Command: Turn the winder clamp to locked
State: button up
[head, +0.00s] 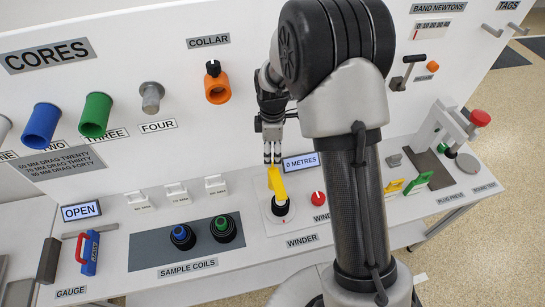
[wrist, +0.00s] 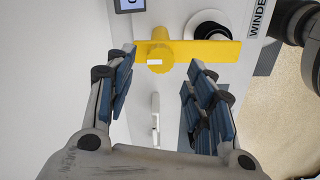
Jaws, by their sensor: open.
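The winder clamp is a yellow bar with a round hub. In the head view the yellow clamp (head: 277,184) stands over the winder's black and white base, just below my gripper (head: 272,158). In the wrist view the clamp bar (wrist: 205,53) runs across the upper middle, with its hub and a small white mark left of centre. My gripper (wrist: 162,62) is open and empty. Its fingertips lie to either side of the hub, pointing at it; I cannot tell whether they touch it. A black and white spindle (wrist: 211,28) sits beyond the bar.
A "0 METRES" display (head: 301,163) stands behind the winder and a red knob (head: 318,198) to its right. Blue and green sample coils (head: 222,228) lie on the left. An orange collar (head: 217,87) hangs on the wall panel. My arm hides part of the bench.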

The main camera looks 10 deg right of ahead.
notch_tip(320, 180, up, 8)
jog(key=shift+r, duration=0.1)
dwell(0.5)
jog(key=s+r+m+t+b, duration=0.2)
jog(key=s+r+m, duration=0.6)
jog(key=s+r, duration=0.55)
jog(key=s+f+m+t+b, duration=0.1)
jog(key=s+m, duration=0.6)
jog(key=s, duration=0.7)
jog(key=shift+s+d+t, duration=0.2)
jog(key=shift+s+t, duration=0.2)
jog(key=shift+t, duration=0.4)
